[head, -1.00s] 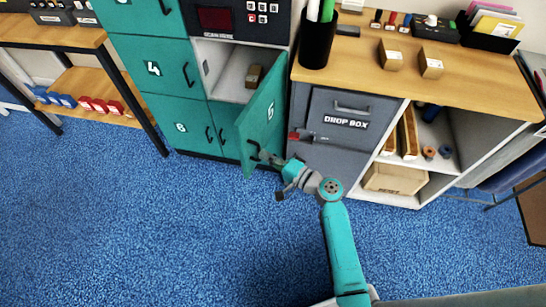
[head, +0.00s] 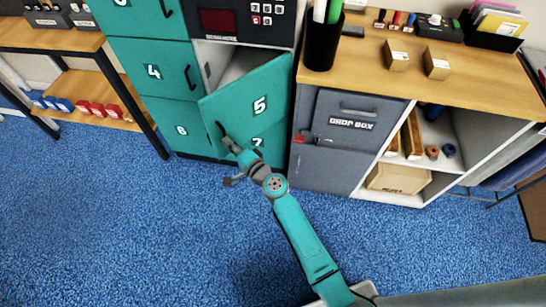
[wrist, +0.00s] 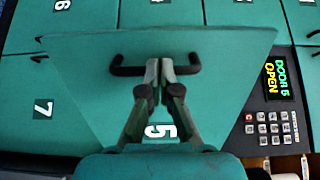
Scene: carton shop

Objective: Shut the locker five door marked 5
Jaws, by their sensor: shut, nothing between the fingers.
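The teal locker five door (head: 258,90), marked 5, is hinged on its right side and stands partly open, its left edge out from the cabinet. A strip of the light locker interior (head: 222,58) shows above it. Its black handle (head: 220,129) is near the left edge. My gripper (head: 229,143) is shut and empty, with its tips at the handle. In the wrist view, which is upside down, the closed fingertips (wrist: 159,70) are in front of the middle of the handle (wrist: 128,71). I cannot tell whether they touch the door face.
The keypad display (wrist: 279,80) reads door 5 open. The drop box cabinet (head: 344,124) stands to the right of the lockers. The locker 4 door (head: 154,73) is shut on the left. The blue carpet (head: 130,230) in front is clear.

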